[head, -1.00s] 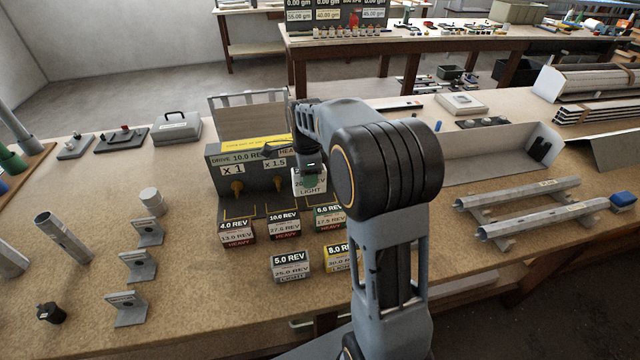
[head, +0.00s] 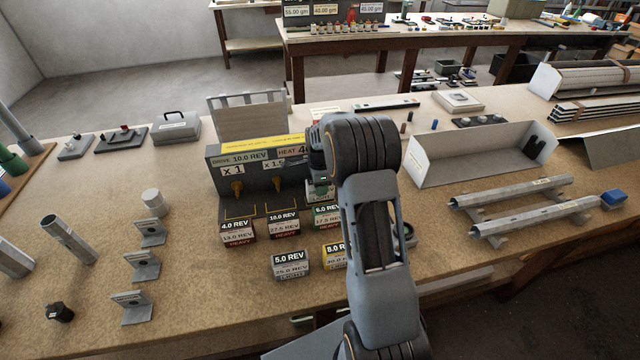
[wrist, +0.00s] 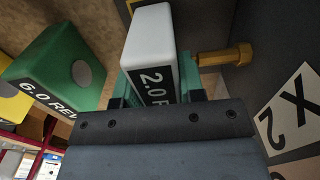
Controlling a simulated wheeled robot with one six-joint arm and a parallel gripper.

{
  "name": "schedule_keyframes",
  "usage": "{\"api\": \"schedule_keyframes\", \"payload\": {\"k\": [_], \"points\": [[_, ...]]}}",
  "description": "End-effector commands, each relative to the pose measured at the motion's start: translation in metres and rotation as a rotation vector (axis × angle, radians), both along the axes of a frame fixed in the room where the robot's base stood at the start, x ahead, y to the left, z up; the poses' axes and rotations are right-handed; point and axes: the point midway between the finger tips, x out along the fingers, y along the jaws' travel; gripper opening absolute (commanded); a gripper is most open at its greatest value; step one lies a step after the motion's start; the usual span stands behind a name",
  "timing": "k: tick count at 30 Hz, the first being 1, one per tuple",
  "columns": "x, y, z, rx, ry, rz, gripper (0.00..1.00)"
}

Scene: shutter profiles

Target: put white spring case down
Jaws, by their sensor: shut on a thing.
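The white spring case (wrist: 148,45), marked "2.0 R…", is between the teal fingers of my gripper (wrist: 157,82) in the wrist view. In the head view my arm covers much of it, and its LIGHT label (head: 319,196) shows below my gripper (head: 320,180). It is at the right end of the grey drive box (head: 225,186), close to a brass peg (wrist: 225,56) and the "x 2" plate (wrist: 290,110). I cannot tell whether it touches the surface under it. The green 6.0 REV case (wrist: 62,68) stands to its left in the wrist view.
The 4.0 REV case (head: 237,231) and 10.0 REV case (head: 282,224) stand before the box. The 5.0 REV case (head: 291,266) and yellow 8.0 REV case (head: 335,256) are nearer the front edge. An open tray (head: 470,172) lies to the right.

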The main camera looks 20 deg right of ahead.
Motion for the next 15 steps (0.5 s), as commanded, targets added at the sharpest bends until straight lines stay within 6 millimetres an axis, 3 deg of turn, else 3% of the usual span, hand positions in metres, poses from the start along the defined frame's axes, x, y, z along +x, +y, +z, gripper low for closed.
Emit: {"api": "schedule_keyframes", "payload": {"k": [12, 13, 15], "points": [[0.0001, 0.0001, -0.0052, 0.0, -0.001, 0.0, 0.05], [0.0, 0.0001, -0.0047, 0.0, -0.001, 0.0, 0.38], [-0.0001, 0.0001, -0.0041, 0.0, 0.0, 0.0, 0.45]]}}
